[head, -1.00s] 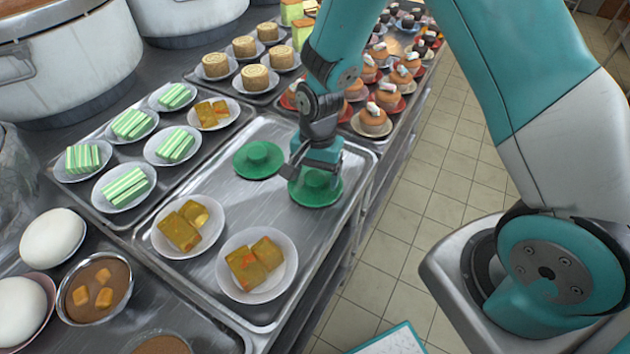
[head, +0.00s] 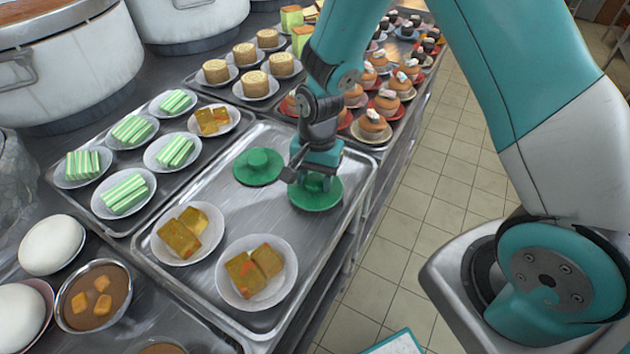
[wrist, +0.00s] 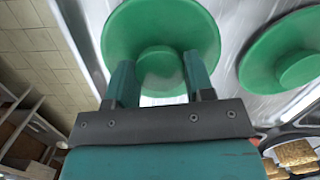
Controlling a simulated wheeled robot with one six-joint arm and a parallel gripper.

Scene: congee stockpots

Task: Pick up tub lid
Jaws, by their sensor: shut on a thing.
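Two round green tub lids with raised knobs are on a metal tray (head: 215,268). My gripper (head: 314,178) is over the right-hand lid (head: 316,199) and shut on its knob. In the wrist view my two fingers (wrist: 160,85) stand on either side of the knob of this lid (wrist: 160,22). The gripper hides part of the lid in the head view, and I cannot tell whether its rim is clear of the tray. The other green lid (head: 258,168) lies flat on the tray to the left; it also shows in the wrist view (wrist: 285,62).
Two plates of yellow cake (head: 256,273) (head: 187,233) stand on the near part of the tray. Small cakes on plates (head: 374,126) crowd behind my gripper. Large pots (head: 70,65) stand at the back left.

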